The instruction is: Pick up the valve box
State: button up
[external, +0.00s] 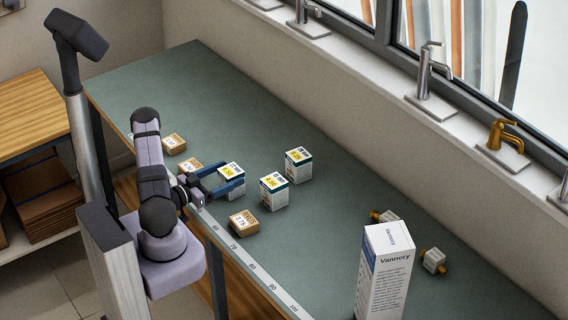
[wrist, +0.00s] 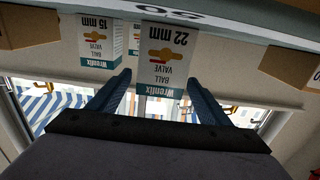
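In the wrist view this box (wrist: 164,58) reads "22 mm ball valve Wrenfix" and appears upside down between the fingertips. My gripper (wrist: 160,92) is open, with a visible gap beside the box. A second valve box (external: 274,192) stands to the right, and a third (external: 298,165) farther back. A "15 mm" valve box (wrist: 100,42) shows left in the wrist view.
Small brown boxes (external: 244,222) (external: 173,143) stand near the bench's front edge, along a numbered strip (external: 252,266). A tall white Vannory carton (external: 385,275) and loose valves (external: 434,262) are at the right. Taps line the sill. The bench's back left is clear.

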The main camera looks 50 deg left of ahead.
jog(key=c, duration=1.3)
jog(key=shift+r, duration=0.25)
jog(key=shift+r+b, duration=0.75)
jog(key=shift+r, duration=4.05)
